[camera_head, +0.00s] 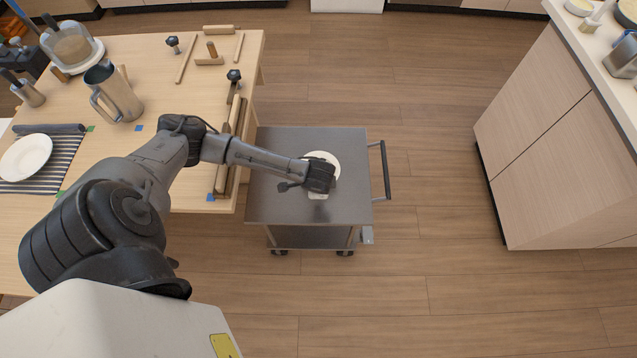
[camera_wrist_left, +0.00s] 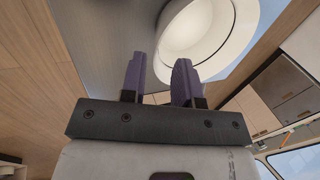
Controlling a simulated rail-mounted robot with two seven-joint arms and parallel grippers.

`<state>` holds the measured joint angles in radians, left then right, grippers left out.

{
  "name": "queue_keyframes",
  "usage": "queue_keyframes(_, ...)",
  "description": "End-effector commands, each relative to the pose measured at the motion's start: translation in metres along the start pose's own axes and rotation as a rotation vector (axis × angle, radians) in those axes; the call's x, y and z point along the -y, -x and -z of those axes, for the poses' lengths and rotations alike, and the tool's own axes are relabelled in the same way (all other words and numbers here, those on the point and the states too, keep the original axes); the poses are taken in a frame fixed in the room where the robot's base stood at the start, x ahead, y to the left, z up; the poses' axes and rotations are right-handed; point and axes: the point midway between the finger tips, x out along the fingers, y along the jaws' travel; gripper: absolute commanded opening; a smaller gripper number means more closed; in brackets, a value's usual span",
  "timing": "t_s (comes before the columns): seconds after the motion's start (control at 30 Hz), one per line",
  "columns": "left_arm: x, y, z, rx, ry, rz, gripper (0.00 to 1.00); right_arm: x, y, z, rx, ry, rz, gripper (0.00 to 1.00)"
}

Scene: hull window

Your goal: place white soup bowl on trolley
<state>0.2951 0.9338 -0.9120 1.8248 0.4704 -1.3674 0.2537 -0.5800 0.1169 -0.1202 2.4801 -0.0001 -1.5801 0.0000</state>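The white soup bowl (camera_head: 322,155) is on the grey top of the trolley (camera_head: 283,152), towards its right side, and appears to rest there. My left gripper (camera_head: 319,180) is over the bowl's near part and hides much of it. In the left wrist view the round bowl (camera_wrist_left: 207,38) lies just beyond the fingers, over the trolley top (camera_wrist_left: 105,30). The two dark fingers of the left gripper (camera_wrist_left: 160,80) stand apart with a gap between them. The bowl's edge is close to the fingers; I cannot tell whether they touch it. My right gripper is not in view.
A wooden table (camera_head: 160,60) left of the trolley holds a metal pitcher (camera_head: 118,95), a white plate (camera_head: 25,157) on a striped mat and wooden pieces. The trolley handle (camera_head: 381,170) is on its right. Open floor lies between the trolley and the right cabinet (camera_head: 545,130).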

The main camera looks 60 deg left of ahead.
Motion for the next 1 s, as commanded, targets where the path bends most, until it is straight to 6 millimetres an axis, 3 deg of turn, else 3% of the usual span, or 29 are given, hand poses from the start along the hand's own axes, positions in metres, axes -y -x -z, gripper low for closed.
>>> queue_keyframes(0.03, 0.001, 0.014, 0.0, -0.001, 0.0, 0.0, 0.29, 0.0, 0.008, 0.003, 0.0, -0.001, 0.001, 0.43)
queue_keyframes(0.2, 0.001, 0.039, 0.0, 0.0, -0.001, 0.0, 0.29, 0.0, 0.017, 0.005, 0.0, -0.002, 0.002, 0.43)
queue_keyframes(0.47, -0.006, 0.06, 0.001, -0.006, -0.003, -0.009, 0.29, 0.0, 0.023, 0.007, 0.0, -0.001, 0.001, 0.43)
queue_keyframes(0.57, -0.035, 0.068, 0.01, -0.046, -0.017, -0.049, 0.29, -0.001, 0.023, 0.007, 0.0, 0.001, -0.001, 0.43)
queue_keyframes(0.7, -0.104, 0.094, 0.026, -0.162, -0.012, -0.152, 0.29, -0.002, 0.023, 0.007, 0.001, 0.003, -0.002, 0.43)
queue_keyframes(0.8, -0.144, 0.119, 0.029, -0.241, 0.04, -0.219, 0.29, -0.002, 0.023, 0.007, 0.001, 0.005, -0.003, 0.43)
queue_keyframes(0.9, -0.167, 0.14, 0.021, -0.288, 0.128, -0.259, 0.29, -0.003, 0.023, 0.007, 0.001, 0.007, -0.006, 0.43)
queue_keyframes(1.0, -0.176, 0.155, 0.004, -0.3, 0.227, -0.274, 0.29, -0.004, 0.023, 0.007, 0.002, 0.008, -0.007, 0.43)
